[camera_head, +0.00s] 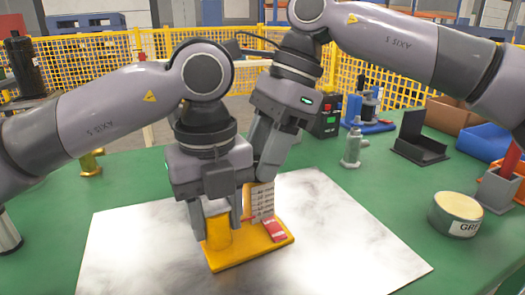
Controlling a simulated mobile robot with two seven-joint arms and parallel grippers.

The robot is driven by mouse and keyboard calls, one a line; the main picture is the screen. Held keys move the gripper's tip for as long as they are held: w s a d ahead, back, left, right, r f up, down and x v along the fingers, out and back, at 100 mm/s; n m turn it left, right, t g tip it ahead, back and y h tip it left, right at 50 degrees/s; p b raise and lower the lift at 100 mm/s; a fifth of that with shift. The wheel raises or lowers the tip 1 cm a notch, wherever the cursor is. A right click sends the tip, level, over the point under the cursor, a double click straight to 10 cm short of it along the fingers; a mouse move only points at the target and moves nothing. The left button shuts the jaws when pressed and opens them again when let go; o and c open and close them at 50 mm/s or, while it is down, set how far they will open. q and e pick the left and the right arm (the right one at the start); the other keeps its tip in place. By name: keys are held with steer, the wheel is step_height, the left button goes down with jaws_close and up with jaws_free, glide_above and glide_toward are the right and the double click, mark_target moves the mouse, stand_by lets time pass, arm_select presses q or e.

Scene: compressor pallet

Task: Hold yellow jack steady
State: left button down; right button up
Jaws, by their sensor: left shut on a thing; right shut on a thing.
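The yellow jack (232,254) stands on a pale sheet, its flat base on the sheet and its yellow body rising at the left. My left gripper (216,222) is shut on that body from above. A pale slotted piece (262,203) stands upright on the right side of the jack, with a red part (273,230) on the base beside it. My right gripper (259,180) comes down behind my left one and is shut at the top of the slotted piece. Its fingertips are partly hidden by my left gripper.
The pale sheet (350,250) lies on a green table (130,190). A round labelled tin (456,214), a black stand (419,145), a grey fitting (352,148) and blue bins (483,141) stand right. A small brass part (91,162) stands left. The sheet's front right is clear.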

steer(key=shift+s+m+t, duration=0.2)
steer(key=shift+m+t, duration=0.6)
steer(key=shift+m, duration=1.3)
steer(key=o, duration=1.1)
steer(key=shift+c, duration=0.2)
steer(key=shift+n, duration=0.4)
